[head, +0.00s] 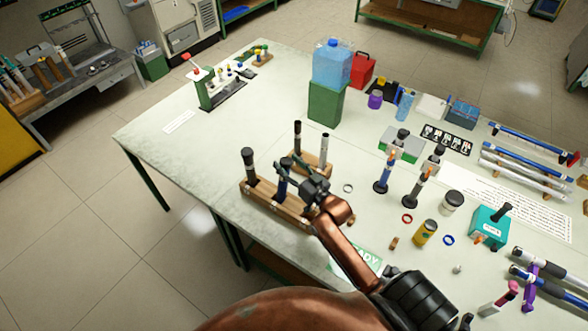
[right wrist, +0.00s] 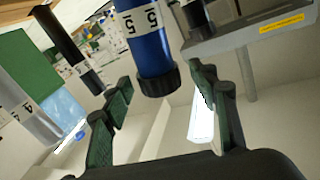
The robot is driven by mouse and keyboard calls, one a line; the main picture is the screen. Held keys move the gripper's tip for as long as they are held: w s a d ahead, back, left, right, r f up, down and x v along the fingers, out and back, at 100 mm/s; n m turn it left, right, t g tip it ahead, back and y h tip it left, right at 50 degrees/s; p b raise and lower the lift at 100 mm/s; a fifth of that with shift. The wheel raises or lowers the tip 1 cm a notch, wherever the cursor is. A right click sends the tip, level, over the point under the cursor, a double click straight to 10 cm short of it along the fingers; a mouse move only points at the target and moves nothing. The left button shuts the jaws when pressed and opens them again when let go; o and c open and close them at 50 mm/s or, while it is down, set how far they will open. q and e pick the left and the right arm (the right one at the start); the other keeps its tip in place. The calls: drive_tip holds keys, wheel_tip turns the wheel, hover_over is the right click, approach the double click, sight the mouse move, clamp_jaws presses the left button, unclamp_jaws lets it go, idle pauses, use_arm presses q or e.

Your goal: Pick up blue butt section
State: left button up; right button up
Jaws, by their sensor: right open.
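The blue butt section (head: 282,187) stands upright in the front wooden rack (head: 284,214), between a black section and the rack's right end. In the right wrist view the blue section (right wrist: 150,45) carries a white label marked 5 and a black end cap. My right gripper (head: 292,172) is at the upper part of the blue section. Its two green-grey fingers (right wrist: 163,85) are open, one on each side of the section, with gaps showing. My left gripper is not in view.
A black section (head: 249,165) stands left in the same rack. A second rack behind holds a dark section (head: 297,137) and a silver one (head: 323,150), close to my gripper. A green stand (head: 325,104) with a blue water container stands farther back.

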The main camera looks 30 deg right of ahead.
drive_tip(key=shift+w, duration=0.35)
drive_tip(key=shift+c, duration=0.5)
drive_tip(key=c, duration=1.2)
drive_tip(key=shift+r, duration=0.15)
drive_tip(key=shift+r+p, duration=4.45)
drive_tip(key=shift+p, duration=0.25)
drive_tip(key=shift+f, duration=0.1)
